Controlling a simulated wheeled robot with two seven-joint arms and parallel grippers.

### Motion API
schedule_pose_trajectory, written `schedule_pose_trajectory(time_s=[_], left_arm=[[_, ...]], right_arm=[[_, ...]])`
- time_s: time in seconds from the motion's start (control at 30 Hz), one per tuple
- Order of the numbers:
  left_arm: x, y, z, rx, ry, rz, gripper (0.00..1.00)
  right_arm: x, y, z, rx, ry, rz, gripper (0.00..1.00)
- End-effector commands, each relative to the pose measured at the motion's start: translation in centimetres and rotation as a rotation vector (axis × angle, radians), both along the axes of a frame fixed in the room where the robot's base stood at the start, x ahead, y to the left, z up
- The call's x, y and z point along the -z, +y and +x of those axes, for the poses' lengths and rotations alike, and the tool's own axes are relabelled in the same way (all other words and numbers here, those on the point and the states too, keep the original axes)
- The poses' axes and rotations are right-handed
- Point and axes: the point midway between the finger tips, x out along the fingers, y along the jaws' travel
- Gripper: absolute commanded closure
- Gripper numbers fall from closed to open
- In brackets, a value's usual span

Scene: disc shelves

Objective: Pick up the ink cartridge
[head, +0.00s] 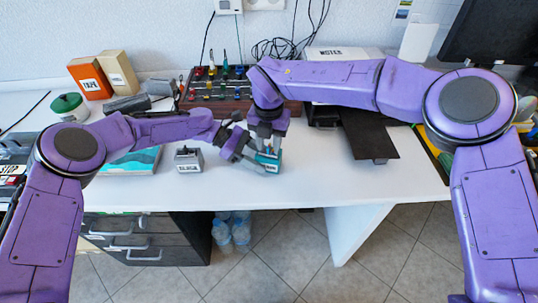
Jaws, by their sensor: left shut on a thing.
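A small ink cartridge (269,161) with a teal body and a white label is near the middle of the white desk. My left gripper (258,163) reaches it from the left and is shut on it. My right gripper (269,146) points down at the same cartridge from above, its fingers close to the top. Whether the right fingers touch it or are open is too small to tell. A second, grey cartridge (188,160) with a label reading "BLACK" stands to the left on the desk, apart from both grippers.
A rack of small coloured items (215,88) stands behind my grippers. A teal book (133,162) lies left of the grey cartridge. A black printer tray (368,133) juts forward at the right. The desk's front middle (310,185) is clear.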

Motion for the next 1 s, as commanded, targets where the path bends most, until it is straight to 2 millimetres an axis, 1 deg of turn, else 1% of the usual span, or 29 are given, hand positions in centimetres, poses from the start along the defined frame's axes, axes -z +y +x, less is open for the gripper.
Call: schedule_pose_trajectory(time_s=[0.1, 0.17, 0.2, 0.23, 0.53, 0.63, 0.67, 0.77, 0.9, 1.0], left_arm=[[0.0, 0.0, 0.0, 0.0, 0.0, 0.0, 0.63], [0.0, 0.0, 0.0, 0.0, 0.0, 0.0, 0.63], [0.0, 0.0, 0.0, 0.0, 0.0, 0.0, 0.63], [0.0, 0.0, 0.0, 0.0, 0.0, 0.0, 0.63], [0.0, 0.0, 0.0, 0.0, 0.0, 0.001, 0.63], [0.0, 0.0, 0.0, 0.0, 0.0, 0.001, 0.63], [0.0, 0.0, 0.0, 0.0, 0.0, 0.001, 0.63], [0.0, 0.0, 0.0, 0.0, 0.0, 0.001, 0.63], [0.0, 0.0, 0.0, 0.0, 0.0, 0.001, 0.63], [0.0, 0.0, 0.0, 0.0, 0.0, 0.0, 0.63]], right_arm=[[0.0, 0.0, 0.0, 0.0, 0.0, -0.001, 0.64], [0.0, 0.0, 0.0, 0.0, 0.0, -0.001, 0.83], [0.0, 0.0, 0.0, 0.0, 0.0, -0.001, 0.96], [0.0, 0.0, 0.0, 0.0, 0.0, -0.001, 1.0], [-0.1, 0.0, 0.0, 0.001, -0.001, -0.001, 1.0], [-0.8, 0.0, 0.1, 0.002, -0.002, -0.001, 1.0], [-1.3, 0.0, 0.1, 0.002, -0.003, 0.0, 1.0], [-3.6, 0.0, 0.1, 0.002, -0.004, 0.001, 1.0], [-7.1, 0.0, 0.1, 0.001, -0.004, 0.0, 1.0], [-8.8, 0.0, 0.1, 0.0, -0.003, -0.001, 1.0]])
